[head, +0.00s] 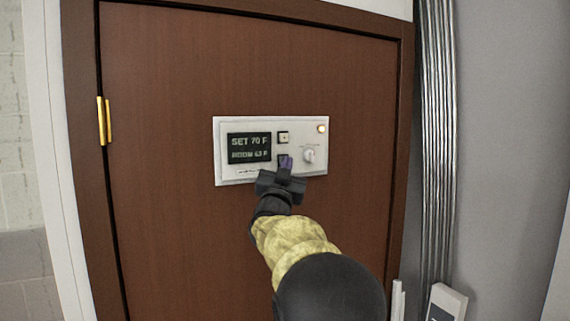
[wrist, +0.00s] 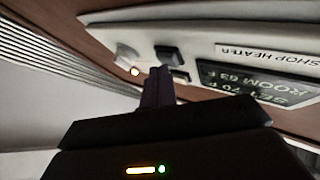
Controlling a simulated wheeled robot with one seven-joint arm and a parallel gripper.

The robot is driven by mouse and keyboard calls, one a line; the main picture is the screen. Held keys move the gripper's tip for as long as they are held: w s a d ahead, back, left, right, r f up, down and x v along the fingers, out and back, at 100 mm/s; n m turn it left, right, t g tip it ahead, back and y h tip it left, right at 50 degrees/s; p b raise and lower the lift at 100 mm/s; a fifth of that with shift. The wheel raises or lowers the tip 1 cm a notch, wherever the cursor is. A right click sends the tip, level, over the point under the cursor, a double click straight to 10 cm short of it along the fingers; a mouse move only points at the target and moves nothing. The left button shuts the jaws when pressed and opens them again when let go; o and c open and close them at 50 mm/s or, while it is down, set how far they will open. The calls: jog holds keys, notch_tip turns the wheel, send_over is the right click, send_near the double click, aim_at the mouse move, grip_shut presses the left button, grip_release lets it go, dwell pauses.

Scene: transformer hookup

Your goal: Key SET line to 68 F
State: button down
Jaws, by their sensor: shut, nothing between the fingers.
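A white thermostat panel (head: 270,180) is fixed on a brown door. Its dark display (head: 249,147) reads SET 70 F above a ROOM line that looks like 63 F. Right of the display are an upper button (head: 283,137) and a lower button (head: 281,158), with a white knob (head: 309,155) further right. My gripper (head: 286,163) is shut and empty, its tips at the lower button and partly covering it. In the wrist view the shut fingers (wrist: 158,88) reach up to the panel near the two buttons. I cannot tell whether they touch.
A small orange lamp (head: 321,128) glows at the panel's upper right. The brown door (head: 170,190) has a brass hinge (head: 104,121) on its left. Grey ribbed conduits (head: 436,130) run down the wall at right, above a white box (head: 446,303).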

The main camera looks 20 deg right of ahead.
jog(key=shift+s+b, duration=0.35)
jog(key=shift+s, duration=0.25)
jog(key=shift+f, duration=0.1)
jog(key=s+b, duration=0.3)
jog(key=s, duration=0.2)
jog(key=shift+d+b, duration=0.1)
jog(key=shift+b, duration=0.2)
dwell(2.2)
jog(key=s, duration=0.4)
jog(key=w+p, duration=0.4)
jog(key=w, duration=0.4)
jog(key=shift+w, duration=0.4)
dwell(0.4)
dwell(0.4)
